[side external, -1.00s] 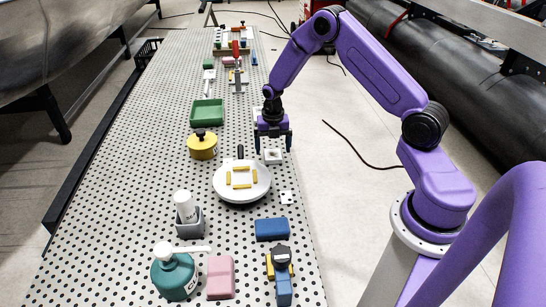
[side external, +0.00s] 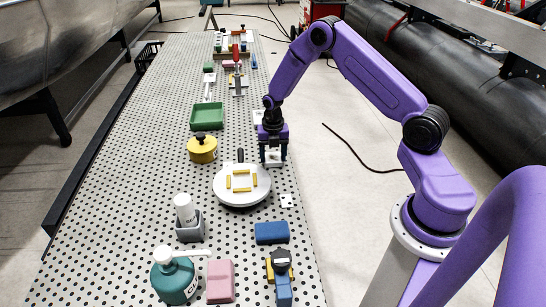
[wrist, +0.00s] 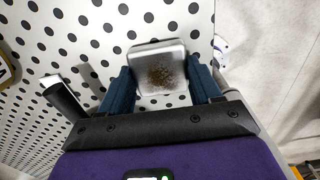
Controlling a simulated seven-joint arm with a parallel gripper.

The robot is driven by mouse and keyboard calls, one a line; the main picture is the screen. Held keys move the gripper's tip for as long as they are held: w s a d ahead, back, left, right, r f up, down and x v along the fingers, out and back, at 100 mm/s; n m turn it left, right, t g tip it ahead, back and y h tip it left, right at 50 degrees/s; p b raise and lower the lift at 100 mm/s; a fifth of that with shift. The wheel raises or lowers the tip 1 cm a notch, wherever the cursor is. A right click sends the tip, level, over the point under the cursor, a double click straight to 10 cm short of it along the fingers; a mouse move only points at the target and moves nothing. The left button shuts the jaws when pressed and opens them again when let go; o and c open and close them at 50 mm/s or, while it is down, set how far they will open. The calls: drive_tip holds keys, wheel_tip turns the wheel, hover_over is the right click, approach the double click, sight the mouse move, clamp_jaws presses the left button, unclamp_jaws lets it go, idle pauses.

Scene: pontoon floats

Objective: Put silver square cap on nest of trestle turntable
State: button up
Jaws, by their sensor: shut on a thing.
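The silver square cap (side external: 274,156) is between the fingers of my gripper (side external: 273,163) at the table's right edge, behind and right of the turntable. In the wrist view the cap (wrist: 158,66) is a square metal piece with a speckled brown middle, and the two blue fingers (wrist: 161,84) press on its opposite sides. I cannot tell whether it still touches the table. The trestle turntable (side external: 228,194) is a round white disc with a black handle. Its nest (side external: 241,180) is framed by yellow bars on top and is empty.
A yellow lidded pot (side external: 202,149) and a green tray (side external: 207,116) stand left of my gripper. A small white plate (side external: 287,201) and a blue block (side external: 271,232) lie right of and in front of the turntable. A grey holder with a white bottle (side external: 187,215) stands front left.

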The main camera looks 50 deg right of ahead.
sight(273, 157)
drive_tip(key=shift+r, duration=0.55)
wheel_tip(273, 157, up, 2)
drive_tip(key=shift+r, duration=0.2)
drive_tip(key=s+a+r, duration=0.3)
drive_tip(key=s+r, duration=0.6)
drive_tip(key=s, duration=0.5)
drive_tip(key=w+a+m, duration=0.1)
drive_tip(key=a+m, duration=0.3)
drive_tip(key=m, duration=0.9)
drive_tip(key=w+a+m, duration=0.1)
drive_tip(key=a+m, duration=0.3)
drive_tip(key=m, duration=0.9)
drive_tip(key=s+a+r+n, duration=0.4)
drive_tip(key=r+n, duration=0.3)
drive_tip(key=n, duration=0.1)
drive_tip(key=w+f, duration=0.3)
drive_tip(key=w, duration=0.1)
drive_tip(key=w+a+f, duration=0.1)
drive_tip(key=w+f, duration=0.2)
drive_tip(key=w, duration=0.1)
drive_tip(key=w+f, duration=0.3)
drive_tip(key=w, duration=0.2)
drive_tip(key=shift+a, duration=0.4)
drive_tip(key=shift+w+f, duration=0.55)
drive_tip(key=shift+f, duration=0.05)
drive_tip(key=shift+a+f, duration=0.1)
drive_tip(key=shift+f, duration=1.35)
